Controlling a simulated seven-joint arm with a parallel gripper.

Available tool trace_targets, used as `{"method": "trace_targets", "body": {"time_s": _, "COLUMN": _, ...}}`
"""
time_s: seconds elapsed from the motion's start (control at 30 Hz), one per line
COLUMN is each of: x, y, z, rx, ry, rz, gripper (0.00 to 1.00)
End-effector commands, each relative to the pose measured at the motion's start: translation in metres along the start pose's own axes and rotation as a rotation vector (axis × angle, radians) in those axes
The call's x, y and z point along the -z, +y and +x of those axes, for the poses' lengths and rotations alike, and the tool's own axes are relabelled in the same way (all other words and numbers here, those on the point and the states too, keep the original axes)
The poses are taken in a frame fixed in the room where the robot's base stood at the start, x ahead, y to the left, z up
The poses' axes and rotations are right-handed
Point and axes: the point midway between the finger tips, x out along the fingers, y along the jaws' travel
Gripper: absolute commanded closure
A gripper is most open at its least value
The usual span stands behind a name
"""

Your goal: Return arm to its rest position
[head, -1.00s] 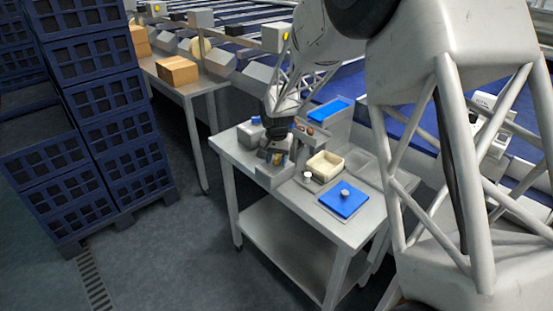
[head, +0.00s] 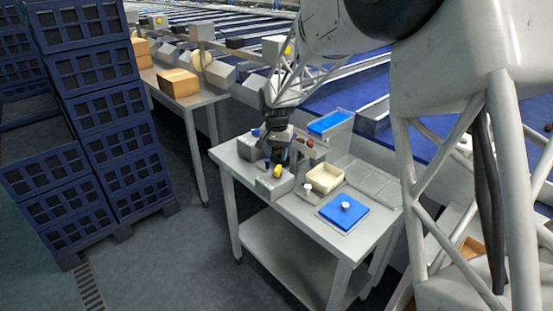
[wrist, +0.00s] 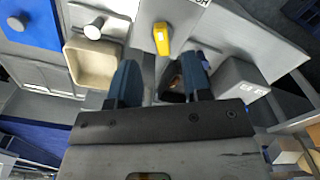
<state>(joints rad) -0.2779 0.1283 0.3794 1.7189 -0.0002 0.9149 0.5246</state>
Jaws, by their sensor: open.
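My gripper (head: 278,160) hangs above the back left part of the steel work table (head: 250,205), pointing down. In the wrist view its two blue-grey fingers (wrist: 160,78) are apart, with no item clearly held between them. A yellow piece (head: 277,172) is just below the fingers in the head view; the wrist view shows it beyond them, on a grey block (wrist: 185,25). A dark opening with a brownish item shows near the right finger in the wrist view, partly hidden.
A beige bin (head: 338,178), a blue lid with a white knob (head: 343,214) and a blue tray (head: 328,121) are on or beside the table. Stacked dark blue crates (head: 110,110) stand at left. A conveyor runs behind. Clear floor lies between crates and table.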

Motion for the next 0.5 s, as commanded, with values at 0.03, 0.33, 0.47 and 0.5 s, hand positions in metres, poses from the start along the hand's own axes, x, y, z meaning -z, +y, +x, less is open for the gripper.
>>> {"method": "trace_targets", "body": {"time_s": 0.03, "x": 0.0, "y": 0.0001, "z": -0.0015, "rx": 0.0, "ry": 0.0, "rz": 0.0, "gripper": 0.55}}
{"method": "trace_targets", "body": {"time_s": 0.33, "x": 0.0, "y": 0.0, "z": -0.0026, "rx": 0.0, "ry": 0.0, "rz": 0.0, "gripper": 0.55}}
{"method": "trace_targets", "body": {"time_s": 0.47, "x": -0.0008, "y": 0.0014, "z": -0.0041, "rx": 0.001, "ry": 0.001, "rz": 0.0, "gripper": 0.55}}
{"method": "trace_targets", "body": {"time_s": 0.5, "x": -0.0016, "y": 0.0027, "z": -0.0055, "rx": 0.001, "ry": 0.002, "rz": -0.001, "gripper": 0.55}}
